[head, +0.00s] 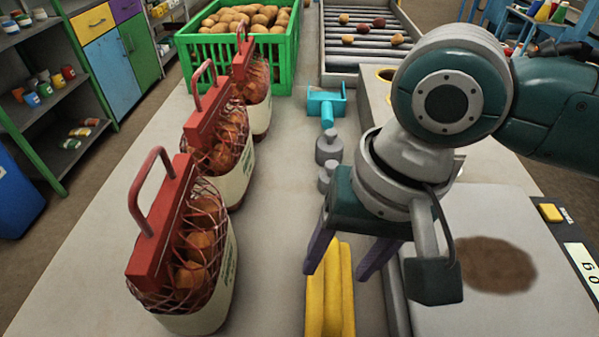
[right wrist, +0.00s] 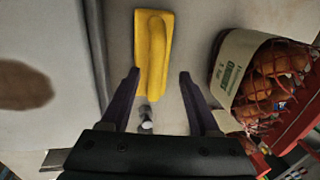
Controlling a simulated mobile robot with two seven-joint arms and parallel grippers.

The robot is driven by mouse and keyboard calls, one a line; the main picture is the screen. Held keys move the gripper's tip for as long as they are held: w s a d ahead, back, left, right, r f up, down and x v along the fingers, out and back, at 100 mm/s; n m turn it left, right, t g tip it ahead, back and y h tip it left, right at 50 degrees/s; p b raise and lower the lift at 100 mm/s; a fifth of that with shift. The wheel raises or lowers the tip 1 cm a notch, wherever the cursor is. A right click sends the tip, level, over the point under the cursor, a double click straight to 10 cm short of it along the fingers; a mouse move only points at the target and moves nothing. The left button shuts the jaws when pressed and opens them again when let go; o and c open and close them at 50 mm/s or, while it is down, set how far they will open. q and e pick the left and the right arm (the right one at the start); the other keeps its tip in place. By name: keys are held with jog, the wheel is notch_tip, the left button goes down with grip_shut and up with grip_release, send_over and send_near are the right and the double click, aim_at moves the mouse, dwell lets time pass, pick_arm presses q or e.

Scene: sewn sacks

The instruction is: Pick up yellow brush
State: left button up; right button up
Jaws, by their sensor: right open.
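The yellow brush (head: 330,300) lies on the table at the bottom middle of the head view, its near end cut off by the frame edge. In the right wrist view the whole yellow brush (right wrist: 152,50) shows, a flat block with a raised ridge or handle. My right gripper (head: 339,270) is open above it, one purple finger on each side in the head view. In the right wrist view the gripper (right wrist: 160,75) is empty, with the brush between and beyond the fingertips. My left gripper is not in view.
Net sacks of potatoes with red clamps (head: 205,255) stand in a row to the left. Grey weights (head: 328,148) and a blue scoop (head: 327,103) lie farther back. A green crate (head: 190,62) and a roller conveyor (head: 336,68) are behind. A grey plate (head: 500,215) lies right.

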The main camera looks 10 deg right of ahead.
aim_at(335, 279)
jog(key=f, duration=0.5)
jog(key=shift+a+f+b, duration=0.15)
jog(key=shift+a+b, duration=0.1)
jog(key=shift+b, duration=0.05)
jog(key=shift+c, duration=0.4)
grip_shut()
